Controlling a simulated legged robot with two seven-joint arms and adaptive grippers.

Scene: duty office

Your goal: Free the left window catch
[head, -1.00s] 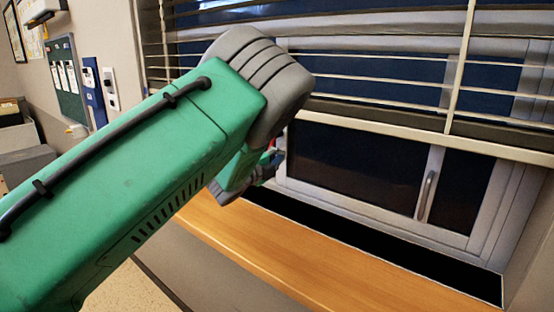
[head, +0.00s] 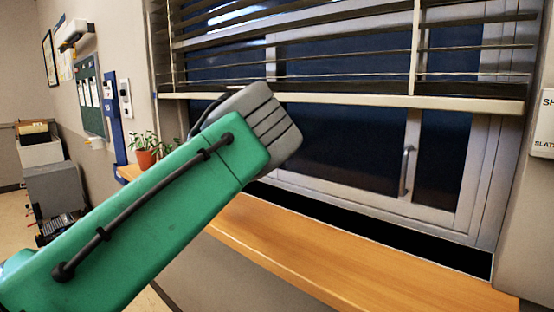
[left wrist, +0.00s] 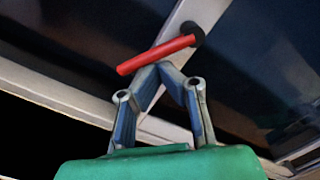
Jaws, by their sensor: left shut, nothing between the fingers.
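The left window catch (left wrist: 155,54) is a red lever on a round black base, mounted on the pale window frame. It slants in the left wrist view, its free end toward the lower left. My left gripper (left wrist: 162,68) is shut and empty, with its fingertips right at the lower edge of the red lever, near its middle. I cannot tell whether they touch. In the head view my green and grey left arm hides the catch and the gripper. My right gripper is in neither view.
A wooden sill (head: 300,255) runs below the window and is clear in front. A potted plant (head: 146,156) stands at its far left end. Raised blinds (head: 345,98) hang across the upper window. A grey handle (head: 406,171) sits on the right window frame.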

